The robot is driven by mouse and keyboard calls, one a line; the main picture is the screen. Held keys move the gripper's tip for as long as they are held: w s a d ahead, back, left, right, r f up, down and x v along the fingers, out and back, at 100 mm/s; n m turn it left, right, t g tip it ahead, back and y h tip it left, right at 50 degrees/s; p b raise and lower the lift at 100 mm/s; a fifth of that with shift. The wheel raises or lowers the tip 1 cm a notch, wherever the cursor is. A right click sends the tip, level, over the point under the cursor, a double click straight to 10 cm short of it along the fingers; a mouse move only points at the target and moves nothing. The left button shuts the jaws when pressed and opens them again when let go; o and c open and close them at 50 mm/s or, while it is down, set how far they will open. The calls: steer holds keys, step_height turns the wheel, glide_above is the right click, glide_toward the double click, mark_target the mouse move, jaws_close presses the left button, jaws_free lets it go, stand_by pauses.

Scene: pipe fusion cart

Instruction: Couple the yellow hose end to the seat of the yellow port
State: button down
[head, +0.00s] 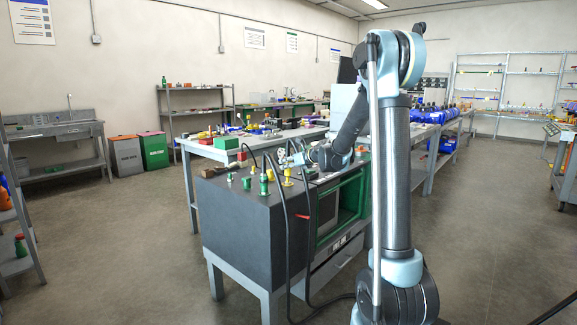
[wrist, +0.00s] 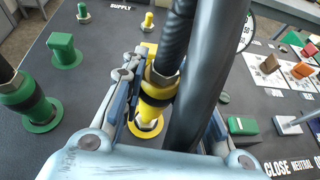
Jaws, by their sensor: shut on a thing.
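The yellow hose end (wrist: 156,92), with a brass nut and a dark band, hangs on a black hose (wrist: 178,35) in the wrist view. My gripper (wrist: 160,98) is shut on it, with a finger on either side. The yellow port (wrist: 146,131), a yellow ring with a metal seat, lies right below the hose end on the dark panel. The hose end hides part of the seat. I cannot tell whether the two touch. In the head view my gripper (head: 298,160) is over the cart top, and its grip is too small to make out.
A thick dark hose (wrist: 207,80) crosses close right of the hose end. A green hose end (wrist: 38,108) stands on the panel at left, with a green block (wrist: 63,50) behind it. The cart (head: 240,225) stands on open floor.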

mark_target(290, 169)
steer(key=shift+f, duration=1.6)
steer(key=c, duration=1.2)
jaws_free()
steer(key=shift+o, duration=0.2)
steer(key=shift+s, duration=0.1)
steer(key=v, duration=1.1)
steer(key=shift+s+d, duration=0.25)
steer(key=shift+d, duration=0.1)
steer(key=s+d+f+n+g+h, duration=0.2)
steer(key=s+d+f+n, duration=0.3)
steer(key=s+n, duration=0.4)
steer(key=s+d+f+n+g+h, duration=0.2)
steer(key=s+d+n, duration=0.6)
steer(key=s, duration=1.2)
steer(key=s+d+f+n+g+h, duration=0.3)
steer(key=s+d+f+n+h, duration=0.2)
steer(key=s+n, duration=0.5)
steer(key=s+d+f, duration=0.2)
steer(key=s+f, duration=0.1)
steer(key=s, duration=0.2)
steer(key=shift+s+f, duration=0.25)
